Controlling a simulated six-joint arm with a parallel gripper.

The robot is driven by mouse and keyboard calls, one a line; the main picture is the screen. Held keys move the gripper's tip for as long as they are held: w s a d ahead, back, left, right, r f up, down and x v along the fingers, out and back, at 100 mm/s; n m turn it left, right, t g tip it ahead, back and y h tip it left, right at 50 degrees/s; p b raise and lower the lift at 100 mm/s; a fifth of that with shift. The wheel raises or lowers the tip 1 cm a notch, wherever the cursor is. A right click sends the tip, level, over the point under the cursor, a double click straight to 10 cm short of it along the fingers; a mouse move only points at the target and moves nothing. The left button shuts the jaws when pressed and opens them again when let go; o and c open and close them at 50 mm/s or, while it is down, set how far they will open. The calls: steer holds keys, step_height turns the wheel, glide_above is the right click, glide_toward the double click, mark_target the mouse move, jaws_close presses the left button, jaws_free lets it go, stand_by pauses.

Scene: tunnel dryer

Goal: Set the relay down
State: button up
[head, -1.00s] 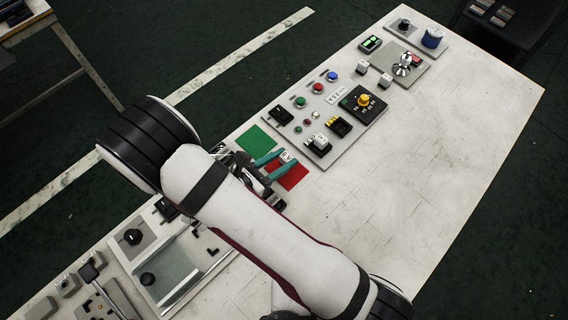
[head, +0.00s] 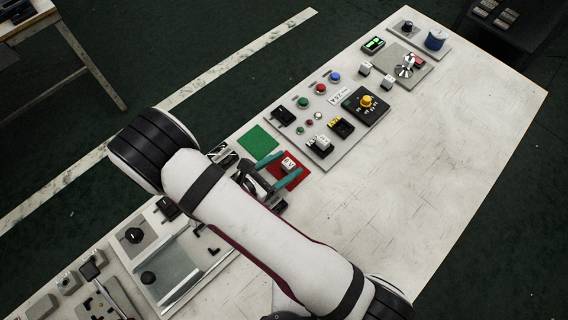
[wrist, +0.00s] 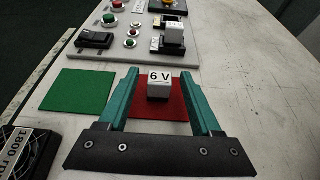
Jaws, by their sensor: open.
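The relay, a small pale block marked "6 V" (wrist: 159,86), stands upright on the red square (wrist: 178,104) in the wrist view. It also shows in the head view (head: 289,163) on the red square (head: 301,176). My gripper (wrist: 160,74) has its two teal fingers spread on either side of the relay, with a visible gap at each side. In the head view, the open fingers (head: 279,166) reach over the red square around the relay. My arm hides part of the bench behind the gripper.
A green square (head: 258,139) lies left of the red one. A control panel (head: 345,148) with buttons, a yellow knob and a socketed block stands just beyond. A fan labelled "1800 rpm" (wrist: 28,155) is at the wrist view's lower left. The bench's right side (head: 420,180) is clear.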

steer(key=v, duration=1.2)
steer(key=shift+f, duration=0.15)
steer(key=s+d+r+m+g+y, duration=0.1)
steer(key=s+d+r+m+g, duration=0.2)
steer(key=d+r+m+g, duration=0.95)
steer(key=s+d+r+m+t+y, duration=0.1)
steer(key=s+m+y, duration=0.2)
steer(key=m, duration=0.7)
steer(key=s+d+r+m+t+y, duration=0.1)
steer(key=s+r+m+t+y, duration=0.1)
steer(key=s+m+y, duration=0.2)
steer(key=m+y, duration=0.3)
steer(key=m, duration=0.3)
steer(key=shift+s, duration=0.3)
